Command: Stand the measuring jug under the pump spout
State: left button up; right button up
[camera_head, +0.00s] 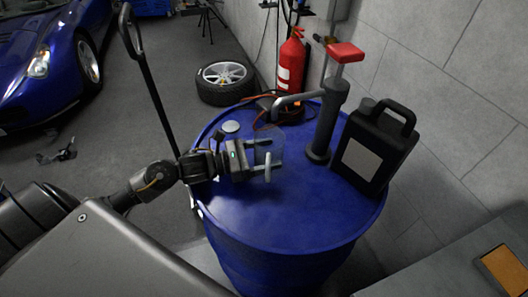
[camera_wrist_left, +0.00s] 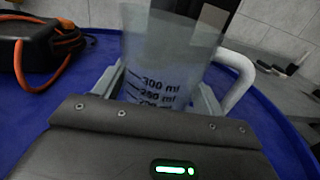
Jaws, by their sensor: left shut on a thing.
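The clear measuring jug (camera_head: 268,147) is at the left part of the blue drum's top (camera_head: 290,215). My left gripper (camera_head: 274,160) is shut on it. In the left wrist view the jug (camera_wrist_left: 165,60) stands upright between the fingers, with ml marks facing me and its white handle (camera_wrist_left: 238,80) to the right. The pump (camera_head: 325,125) has a red handle (camera_head: 345,53) and a grey spout (camera_head: 296,99) pointing left. The jug is on the near side of the spout tip, not clearly under it. I cannot tell whether its base touches the drum. My right gripper is not in view.
A black canister (camera_head: 376,148) with a pale label stands right of the pump. A dark device with an orange cable (camera_wrist_left: 68,50) lies on the drum's far side. A round pale cap (camera_head: 231,127) is at the left. The drum's near top is clear.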

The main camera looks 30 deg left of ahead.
pick_arm(q)
jog(key=o, duration=0.8)
jog(key=shift+o, duration=0.9)
jog(key=shift+w, duration=0.1)
jog(key=shift+w+d, duration=0.2)
jog(key=shift+d, duration=0.25)
jog(key=shift+r+p, duration=0.15)
jog(key=shift+p, duration=0.15)
jog(key=v, duration=0.2)
jog(key=b+v, duration=0.1)
jog(key=v, duration=0.2)
jog(key=shift+s+a+f, duration=0.25)
jog(key=shift+f, duration=0.05)
jog(key=v, duration=0.6)
jog(key=shift+w+a+r, duration=0.1)
jog(key=shift+w+r, duration=0.05)
jog(key=shift+r, duration=0.05)
jog(key=shift+s+a, duration=0.35)
jog(key=shift+w+d+r, duration=0.1)
jog(key=shift+d, duration=0.15)
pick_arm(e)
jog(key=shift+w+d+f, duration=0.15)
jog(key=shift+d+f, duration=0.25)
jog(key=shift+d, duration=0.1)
